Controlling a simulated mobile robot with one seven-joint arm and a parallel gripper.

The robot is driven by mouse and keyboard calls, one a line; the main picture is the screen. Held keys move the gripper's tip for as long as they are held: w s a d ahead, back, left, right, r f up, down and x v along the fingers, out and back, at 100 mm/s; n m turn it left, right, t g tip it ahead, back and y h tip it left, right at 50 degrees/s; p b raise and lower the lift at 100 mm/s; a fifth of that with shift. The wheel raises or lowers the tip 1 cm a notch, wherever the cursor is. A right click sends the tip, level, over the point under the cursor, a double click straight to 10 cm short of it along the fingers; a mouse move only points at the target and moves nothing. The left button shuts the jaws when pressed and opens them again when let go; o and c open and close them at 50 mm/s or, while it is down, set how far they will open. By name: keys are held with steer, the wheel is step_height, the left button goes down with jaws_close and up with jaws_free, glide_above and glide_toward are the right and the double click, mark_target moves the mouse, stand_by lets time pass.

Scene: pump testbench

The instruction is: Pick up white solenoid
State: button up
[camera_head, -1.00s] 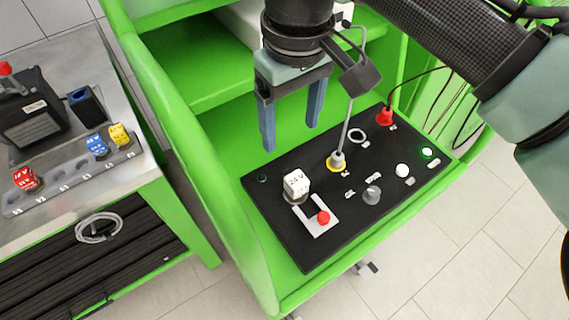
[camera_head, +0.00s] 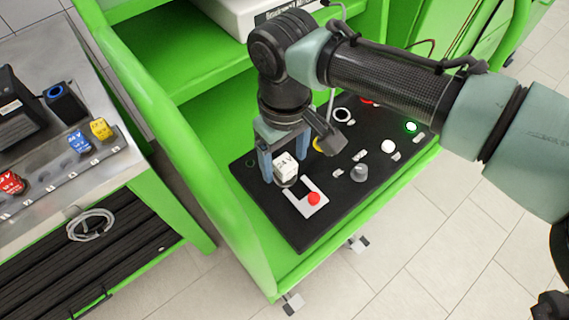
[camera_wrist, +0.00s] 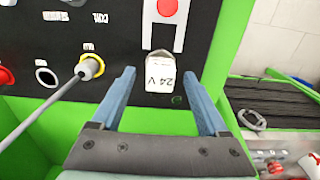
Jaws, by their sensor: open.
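The white solenoid (camera_head: 285,166), a cube marked 24 V, sits on its stem on the black panel (camera_head: 300,236), beside a light plate with a red knob. My gripper (camera_head: 286,172) is open just above the panel, with its blue fingers around or close to the cube. In the wrist view the white solenoid (camera_wrist: 160,76) lies between and ahead of the two fingertips of my gripper (camera_wrist: 163,72), with a gap on each side. The right finger is partly hidden behind the wrist in the head view.
The red knob (camera_head: 313,198), a grey knob (camera_head: 359,172) and a white button (camera_head: 388,146) stand on the panel. A cable plugs into a yellow-ringed socket (camera_wrist: 90,67). Red, blue (camera_head: 79,141) and yellow (camera_head: 100,128) solenoids stand on the left bench. The green cart wall (camera_head: 170,150) rises at left.

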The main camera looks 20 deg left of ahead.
steer(key=shift+f, duration=0.65)
jaws_close()
